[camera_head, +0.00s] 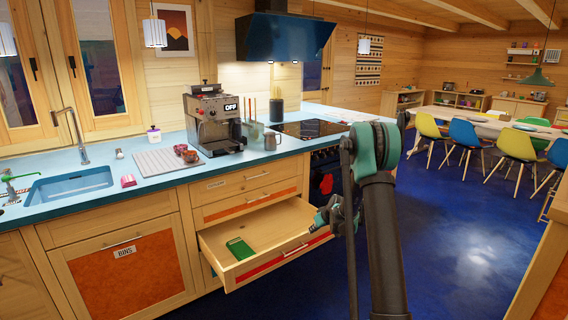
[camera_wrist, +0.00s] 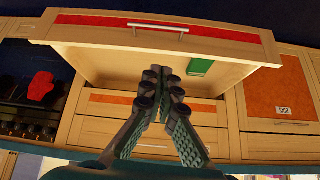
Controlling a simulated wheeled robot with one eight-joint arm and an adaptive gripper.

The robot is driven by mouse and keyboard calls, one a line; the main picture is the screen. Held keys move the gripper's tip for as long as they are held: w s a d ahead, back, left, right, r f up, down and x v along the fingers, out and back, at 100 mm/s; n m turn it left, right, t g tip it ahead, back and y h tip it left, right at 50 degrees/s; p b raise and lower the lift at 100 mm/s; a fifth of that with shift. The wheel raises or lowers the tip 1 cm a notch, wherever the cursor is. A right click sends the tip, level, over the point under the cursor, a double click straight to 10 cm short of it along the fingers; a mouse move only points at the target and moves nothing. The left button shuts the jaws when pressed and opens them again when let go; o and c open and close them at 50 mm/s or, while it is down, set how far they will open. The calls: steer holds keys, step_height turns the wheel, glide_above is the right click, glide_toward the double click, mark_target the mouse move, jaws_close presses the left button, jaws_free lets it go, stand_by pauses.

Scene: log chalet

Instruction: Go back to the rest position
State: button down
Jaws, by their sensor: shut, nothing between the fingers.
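My gripper (camera_head: 328,215) is at the right side of the open drawer in the head view, partly hidden by my arm. In the wrist view my gripper (camera_wrist: 163,85) shows its two dark fingers together at the tips, with nothing held. The drawer (camera_head: 222,261) is pulled out below the counter. A flat green object (camera_head: 240,248) lies inside it. In the wrist view, which looks upside down, the drawer (camera_wrist: 100,62) lies beyond the fingers, with the green object (camera_wrist: 200,67) to the right of them.
The blue counter (camera_head: 130,190) carries a coffee machine (camera_head: 213,120), mugs and a sink (camera_head: 70,184). An oven (camera_head: 326,170) with a red mitt (camera_head: 327,184) stands right of the drawers. Blue floor (camera_head: 450,250) is open at the right, before a dining table with several chairs (camera_head: 467,135).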

steer(key=s+d+r+m+h, duration=0.1)
steer(key=s+r, duration=0.3)
steer(key=s, duration=0.3)
steer(key=s+r+m+g, duration=0.1)
steer(key=s+r, duration=0.3)
steer(key=s, duration=0.3)
steer(key=s+d+r+m+h, duration=0.1)
steer(key=s+r, duration=0.4)
steer(key=s, duration=0.3)
steer(key=s+d+f+m+h, duration=0.1)
steer(key=s, duration=1.1)
steer(key=s+d+f+m+g+h, duration=0.1)
steer(key=s+d, duration=0.1)
steer(key=s, duration=1)
steer(key=shift+s+m, duration=0.3)
steer(key=shift+m, duration=0.1)
